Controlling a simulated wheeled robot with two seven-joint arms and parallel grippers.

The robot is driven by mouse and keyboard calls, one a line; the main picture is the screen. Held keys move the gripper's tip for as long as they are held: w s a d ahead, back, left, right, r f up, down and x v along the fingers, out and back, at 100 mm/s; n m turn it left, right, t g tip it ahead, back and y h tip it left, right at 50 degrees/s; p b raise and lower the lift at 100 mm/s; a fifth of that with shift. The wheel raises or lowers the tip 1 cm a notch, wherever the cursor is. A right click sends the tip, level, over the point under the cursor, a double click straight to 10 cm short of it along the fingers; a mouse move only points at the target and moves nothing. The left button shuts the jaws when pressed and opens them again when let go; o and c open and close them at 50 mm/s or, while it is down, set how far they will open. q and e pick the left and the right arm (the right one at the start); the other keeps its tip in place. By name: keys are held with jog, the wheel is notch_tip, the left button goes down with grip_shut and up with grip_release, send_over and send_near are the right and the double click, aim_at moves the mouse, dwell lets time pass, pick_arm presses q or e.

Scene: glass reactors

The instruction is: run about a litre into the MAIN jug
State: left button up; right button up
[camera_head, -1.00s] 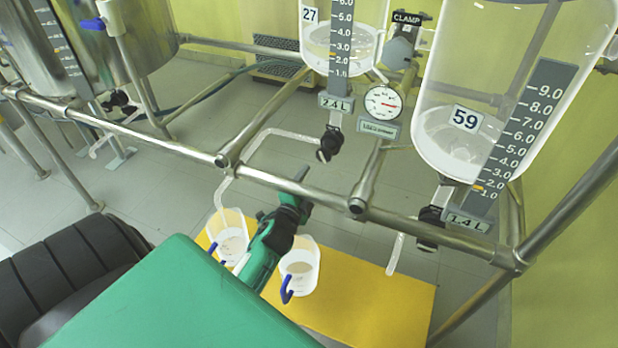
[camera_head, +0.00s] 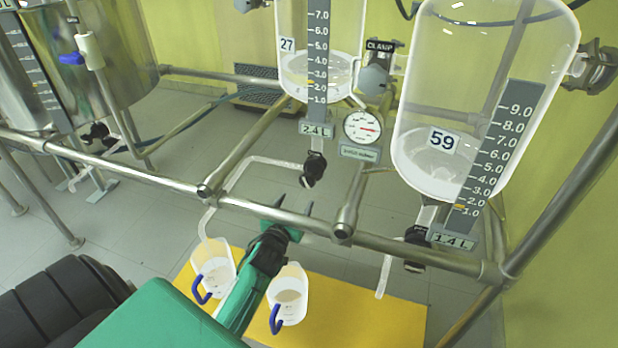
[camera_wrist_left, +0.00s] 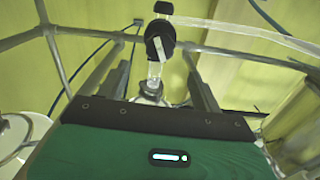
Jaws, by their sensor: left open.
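Two clear jugs with blue handles stand on the yellow platform (camera_head: 370,312): a left jug (camera_head: 213,266) under the bent outlet tube of vessel 27, and a right jug (camera_head: 289,293). Each seems to hold some contents. I cannot read which is MAIN. Vessel 27 (camera_head: 318,65) reads 2.4 L on its plate, vessel 59 (camera_head: 470,110) 1.4 L. My left gripper (camera_head: 292,210) is open and empty, just below the black valve (camera_head: 313,168) under vessel 27. In the left wrist view the valve (camera_wrist_left: 160,40) is ahead, between and beyond the fingers (camera_wrist_left: 158,82). My right gripper is not seen.
A steel rail (camera_head: 262,209) crosses in front of the vessels, close to my left gripper. A gauge (camera_head: 362,127) hangs between the vessels. Another black valve (camera_head: 416,248) and outlet tube hang under vessel 59. A steel tank (camera_head: 105,50) stands at the left.

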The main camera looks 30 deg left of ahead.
aim_at(306, 182)
pick_arm(q)
jog(key=b+x, duration=0.1)
jog(key=x, duration=1)
jog(key=shift+b, duration=0.3)
jog(key=shift+w+a, duration=0.1)
jog(key=shift+w, duration=0.6)
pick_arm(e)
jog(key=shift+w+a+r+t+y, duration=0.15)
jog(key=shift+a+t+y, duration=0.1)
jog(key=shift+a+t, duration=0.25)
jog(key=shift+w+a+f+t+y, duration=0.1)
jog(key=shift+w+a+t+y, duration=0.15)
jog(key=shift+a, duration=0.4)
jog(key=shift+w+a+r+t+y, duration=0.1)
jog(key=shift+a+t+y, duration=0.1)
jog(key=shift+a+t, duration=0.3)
pick_arm(q)
jog(key=c, duration=1)
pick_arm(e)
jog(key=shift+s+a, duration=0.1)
